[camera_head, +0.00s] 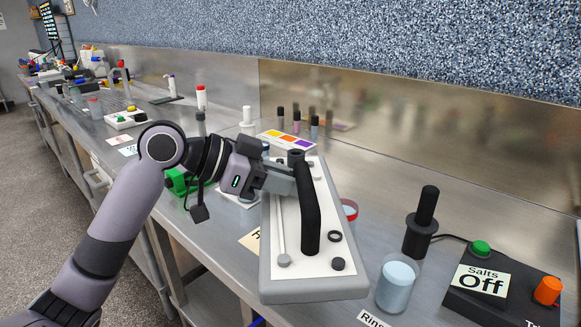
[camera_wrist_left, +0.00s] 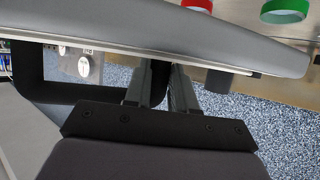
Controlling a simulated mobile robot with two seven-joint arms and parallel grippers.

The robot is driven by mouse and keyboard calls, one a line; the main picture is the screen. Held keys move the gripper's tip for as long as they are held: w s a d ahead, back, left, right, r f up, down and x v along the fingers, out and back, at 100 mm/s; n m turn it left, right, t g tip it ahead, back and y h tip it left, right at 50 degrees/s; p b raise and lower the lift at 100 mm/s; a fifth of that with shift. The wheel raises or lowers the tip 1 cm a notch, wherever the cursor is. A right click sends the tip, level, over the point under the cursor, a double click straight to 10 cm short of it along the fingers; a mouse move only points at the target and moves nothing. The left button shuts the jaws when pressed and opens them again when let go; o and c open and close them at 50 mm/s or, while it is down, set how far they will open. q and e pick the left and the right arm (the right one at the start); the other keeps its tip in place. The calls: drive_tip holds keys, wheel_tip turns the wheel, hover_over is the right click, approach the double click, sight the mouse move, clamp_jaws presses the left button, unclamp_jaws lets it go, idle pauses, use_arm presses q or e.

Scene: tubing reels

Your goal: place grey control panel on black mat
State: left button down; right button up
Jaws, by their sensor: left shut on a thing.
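The grey control panel (camera_head: 338,212) has a white face, a black handle bar (camera_head: 311,215) and small knobs. It appears tilted and held above the steel bench in the head view. My left gripper (camera_head: 292,180) is shut on the panel's black handle near its far end. In the left wrist view the panel (camera_wrist_left: 215,38) fills the upper part as a grey slab, with my left gripper's fingers (camera_wrist_left: 160,88) on the black handle. The panel hides part of the bench. I cannot make out a black mat. My right gripper is not in view.
A beaker (camera_head: 397,285) of pale liquid stands right of the panel, with a black post (camera_head: 423,225) behind it. A black box (camera_head: 495,300) marked "Salts Off" is at far right. Several small bottles and a colour-patched block (camera_head: 287,139) stand behind. A green object (camera_head: 177,182) is left.

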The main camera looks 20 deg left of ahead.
use_arm(q)
wheel_tip(320, 180, down, 14)
drive_tip(key=shift+f, duration=0.1)
idle(0.5)
drive_tip(key=shift+f, duration=0.1)
drive_tip(key=c, duration=0.9)
unclamp_jaws()
drive_tip(key=shift+f, duration=0.2)
drive_tip(key=shift+c, duration=0.2)
drive_tip(key=shift+r, duration=0.1)
